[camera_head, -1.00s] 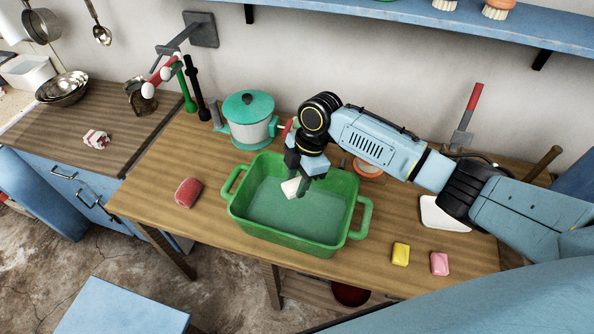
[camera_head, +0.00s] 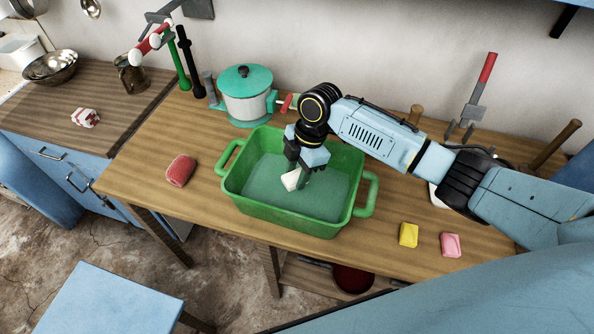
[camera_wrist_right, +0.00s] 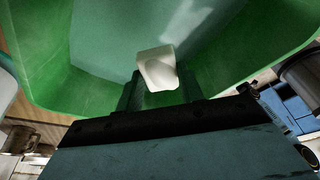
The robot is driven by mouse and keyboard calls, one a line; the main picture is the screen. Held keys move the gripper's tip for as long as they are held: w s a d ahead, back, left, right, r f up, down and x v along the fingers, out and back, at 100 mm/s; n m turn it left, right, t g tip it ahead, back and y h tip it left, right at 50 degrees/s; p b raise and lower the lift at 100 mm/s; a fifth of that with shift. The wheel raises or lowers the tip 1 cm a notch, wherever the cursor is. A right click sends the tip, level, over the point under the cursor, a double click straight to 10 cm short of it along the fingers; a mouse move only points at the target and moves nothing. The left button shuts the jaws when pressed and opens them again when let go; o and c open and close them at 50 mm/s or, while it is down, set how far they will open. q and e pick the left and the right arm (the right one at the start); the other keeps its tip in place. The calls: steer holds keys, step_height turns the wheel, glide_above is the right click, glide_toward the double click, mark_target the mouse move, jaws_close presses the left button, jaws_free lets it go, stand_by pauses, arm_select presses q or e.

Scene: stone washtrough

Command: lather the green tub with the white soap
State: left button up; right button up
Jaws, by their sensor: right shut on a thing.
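The green tub (camera_head: 285,220) stands on the wooden table, with a handle at each end. My right gripper (camera_head: 301,178) reaches down inside the tub and is shut on the white soap (camera_head: 291,180). In the right wrist view the soap (camera_wrist_right: 157,68) sits between the fingertips, in front of the tub's green inside (camera_wrist_right: 105,40). I cannot tell whether the soap touches the tub. No lather shows. My left gripper is not in view.
A yellow soap (camera_head: 408,235) and a pink soap (camera_head: 450,245) lie right of the tub. A red sponge-like block (camera_head: 180,171) lies to its left. A teal-lidded pot (camera_head: 246,97) stands behind it. The table's front left is clear.

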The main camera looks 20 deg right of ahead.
step_height(320, 180, down, 5)
steer(key=b, duration=0.5)
steer(key=shift+f, duration=0.2)
steer(key=shift+f+b, duration=0.85)
steer(key=shift+f, duration=0.6)
steer(key=shift+w+a+b, duration=0.2)
steer(key=shift+w+a, duration=0.3)
steer(key=shift+a, duration=0.15)
steer(key=shift+w+a+b, duration=0.15)
steer(key=shift+w+a, duration=0.3)
steer(key=shift+a, duration=0.2)
steer(key=s+d+p, duration=0.1)
steer(key=d+p, duration=0.1)
steer(key=s+d+p, duration=0.2)
steer(key=p, duration=0.1)
steer(key=shift+s+d+r, duration=0.15)
steer(key=shift+s+d, duration=0.05)
steer(key=shift+d, duration=0.05)
steer(key=shift+s+d, duration=0.15)
steer(key=shift+d, duration=0.1)
steer(key=shift+a, duration=0.1)
